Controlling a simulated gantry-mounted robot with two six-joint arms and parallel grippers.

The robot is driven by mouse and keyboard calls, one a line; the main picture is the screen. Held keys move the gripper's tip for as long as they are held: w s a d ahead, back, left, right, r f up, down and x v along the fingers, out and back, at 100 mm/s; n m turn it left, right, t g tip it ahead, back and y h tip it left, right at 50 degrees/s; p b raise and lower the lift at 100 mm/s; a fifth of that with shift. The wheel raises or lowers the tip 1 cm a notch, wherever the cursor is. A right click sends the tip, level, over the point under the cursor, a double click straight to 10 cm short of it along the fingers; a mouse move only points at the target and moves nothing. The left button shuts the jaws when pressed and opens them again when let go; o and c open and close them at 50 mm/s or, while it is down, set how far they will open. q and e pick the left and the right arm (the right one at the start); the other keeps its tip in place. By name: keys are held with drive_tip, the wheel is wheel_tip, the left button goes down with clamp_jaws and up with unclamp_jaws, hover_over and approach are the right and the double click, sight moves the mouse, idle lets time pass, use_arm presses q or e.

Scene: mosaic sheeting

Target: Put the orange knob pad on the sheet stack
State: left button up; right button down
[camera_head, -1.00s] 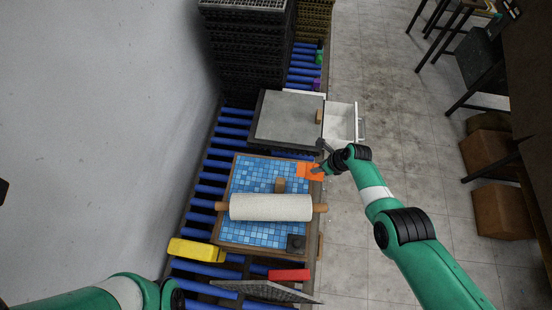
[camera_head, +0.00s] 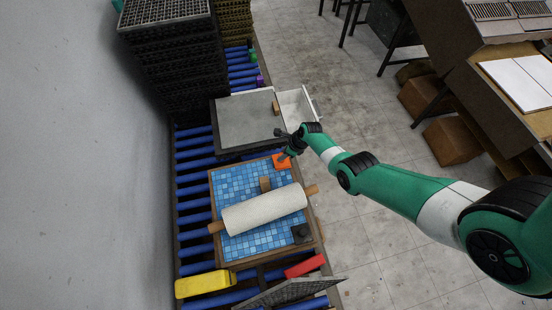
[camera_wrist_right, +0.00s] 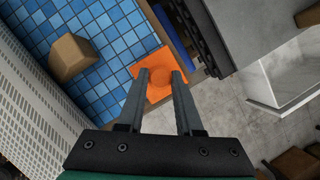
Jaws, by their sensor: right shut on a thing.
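The orange knob pad (camera_head: 283,162) is at the far right corner of the blue mosaic sheet stack (camera_head: 233,182), over its edge. My right gripper (camera_head: 287,153) is shut on the pad's round knob. In the right wrist view, both fingers (camera_wrist_right: 160,78) flank the orange knob, and the flat orange pad (camera_wrist_right: 142,70) overlaps blue tiles (camera_wrist_right: 105,40) and the wooden rim. I cannot tell whether the pad touches the tiles. My left gripper is out of view.
A white roller (camera_head: 264,209) lies across the sheet, near a wooden block (camera_head: 265,184) and a dark block (camera_head: 301,233). A grey slab (camera_head: 245,118) stands behind, beside a white open drawer (camera_head: 297,104). Yellow (camera_head: 205,284) and red (camera_head: 304,266) blocks lie in front.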

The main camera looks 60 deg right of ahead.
drive_tip(key=shift+s+f, duration=0.2)
drive_tip(key=shift+f, duration=0.4)
drive_tip(key=shift+r, duration=0.15)
drive_tip(key=shift+f, duration=0.2)
drive_tip(key=c, duration=0.6)
unclamp_jaws()
drive_tip(key=shift+r, duration=0.1)
drive_tip(key=shift+o, duration=0.2)
